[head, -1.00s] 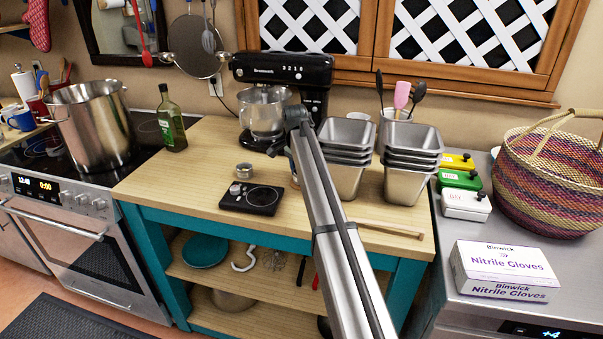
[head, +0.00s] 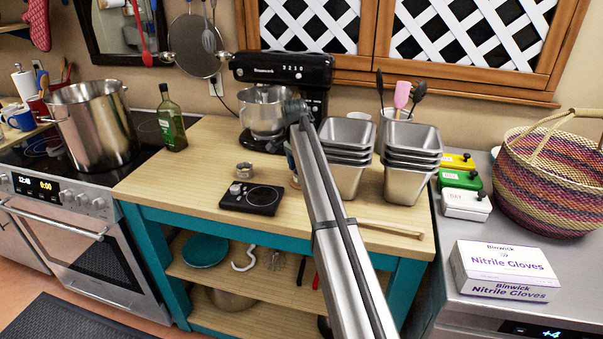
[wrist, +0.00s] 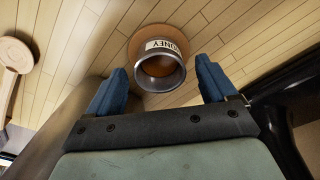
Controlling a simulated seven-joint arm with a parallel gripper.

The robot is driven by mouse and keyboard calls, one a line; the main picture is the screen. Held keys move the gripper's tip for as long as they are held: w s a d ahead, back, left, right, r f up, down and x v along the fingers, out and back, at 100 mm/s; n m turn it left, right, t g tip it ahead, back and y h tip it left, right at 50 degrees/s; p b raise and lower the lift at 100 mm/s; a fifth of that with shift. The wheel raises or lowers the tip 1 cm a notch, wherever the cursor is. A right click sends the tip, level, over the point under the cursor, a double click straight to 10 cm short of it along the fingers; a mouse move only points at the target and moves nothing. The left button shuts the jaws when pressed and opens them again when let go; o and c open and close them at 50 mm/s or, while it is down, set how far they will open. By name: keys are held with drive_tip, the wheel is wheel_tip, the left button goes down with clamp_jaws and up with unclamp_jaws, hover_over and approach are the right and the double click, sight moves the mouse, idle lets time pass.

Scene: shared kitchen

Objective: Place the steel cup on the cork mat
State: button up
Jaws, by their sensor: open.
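In the wrist view the steel cup (wrist: 160,86), a shiny vessel with a pale lettered label, shows its open rim to the camera. It stands over a round brown disc, seemingly the cork mat (wrist: 135,47), on the wooden worktop. My gripper (wrist: 160,66) is open, with one blue finger to each side of the cup and a visible gap on both sides. In the head view the cup and the mat are hidden behind my arm; only a small bluish bit of the gripper shows beside it.
A black scale (head: 251,199) and a small metal ring (head: 245,170) lie left of my arm. A black stand mixer (head: 280,85) stands behind. Stacked steel pans (head: 345,160) and a wooden spoon (head: 385,228) lie to the right.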

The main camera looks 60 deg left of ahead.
wheel_tip(320, 180, up, 10)
drive_tip(key=s, duration=0.1)
drive_tip(key=shift+s+d+r, duration=0.15)
drive_tip(key=shift+r, duration=0.1)
idle(0.5)
